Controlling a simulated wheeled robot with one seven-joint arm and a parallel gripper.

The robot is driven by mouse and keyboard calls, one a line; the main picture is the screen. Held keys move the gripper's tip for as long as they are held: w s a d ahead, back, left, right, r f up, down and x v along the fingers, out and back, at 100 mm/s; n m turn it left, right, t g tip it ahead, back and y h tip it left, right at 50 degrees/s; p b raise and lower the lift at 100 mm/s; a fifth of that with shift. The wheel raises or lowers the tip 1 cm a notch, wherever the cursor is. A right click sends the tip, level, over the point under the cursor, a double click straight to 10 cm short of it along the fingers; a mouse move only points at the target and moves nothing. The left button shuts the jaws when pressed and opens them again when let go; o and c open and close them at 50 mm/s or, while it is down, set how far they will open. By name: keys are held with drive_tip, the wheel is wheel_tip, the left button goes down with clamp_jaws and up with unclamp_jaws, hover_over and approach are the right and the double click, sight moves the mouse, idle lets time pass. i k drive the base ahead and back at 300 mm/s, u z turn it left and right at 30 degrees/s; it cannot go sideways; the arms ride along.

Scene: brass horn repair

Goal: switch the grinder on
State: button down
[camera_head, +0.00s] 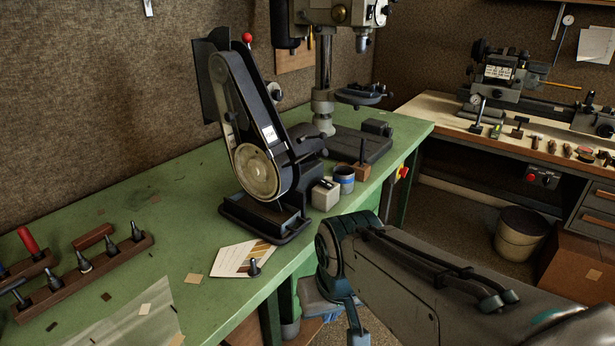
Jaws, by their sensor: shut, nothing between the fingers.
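The belt grinder (240,125), a tall black machine with a belt and a pale round wheel, stands on the green bench. A small white label (269,132) is on its side, and a red ball knob (247,38) shows at its top. I cannot make out a switch on it for certain, nor whether it runs. A small beige box (325,195) stands right of its base.
A drill press (324,75) stands behind the grinder. A blue tin (344,178) is beside the beige box. A card (243,258) and tool racks (85,270) lie on the green bench (175,195). A bucket (521,233) stands on the floor at right.

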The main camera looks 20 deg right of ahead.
sight(327, 184)
drive_tip(key=k, duration=0.65)
drive_tip(key=z, duration=0.85)
drive_tip(key=i, duration=1.4)
drive_tip(key=u, duration=0.35)
